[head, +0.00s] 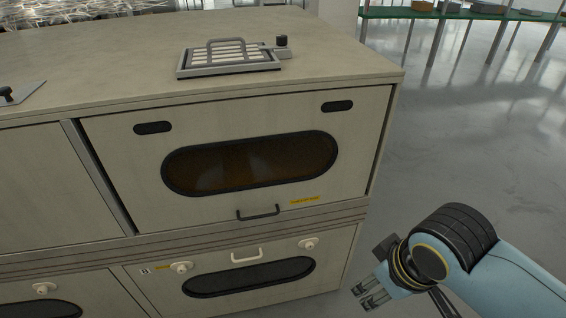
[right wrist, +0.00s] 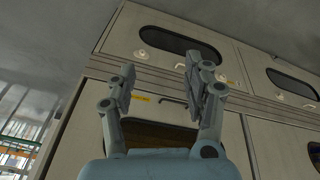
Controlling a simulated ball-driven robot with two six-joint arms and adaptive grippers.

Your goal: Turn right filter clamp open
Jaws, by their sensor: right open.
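The lower panel marked B (head: 220,262) has two white knob-like clamps, one on each side of a white handle (head: 246,255). The right clamp (head: 308,243) sits at the panel's upper right, and the left clamp (head: 180,267) at its upper left. My right gripper (head: 366,294) is open and empty, to the right of the panel and apart from it. In the right wrist view its fingers (right wrist: 160,80) are spread, with the cabinet front upside down beyond; the right clamp (right wrist: 140,54) shows between them. My left gripper is not in view.
Above the panel is a large door (head: 255,205) with an oval window and dark handle (head: 258,212). A grille (head: 228,60) with a black knob (head: 281,42) lies on the cabinet top. Open floor (head: 480,130) spreads right of the cabinet; a green shelf (head: 460,14) stands behind.

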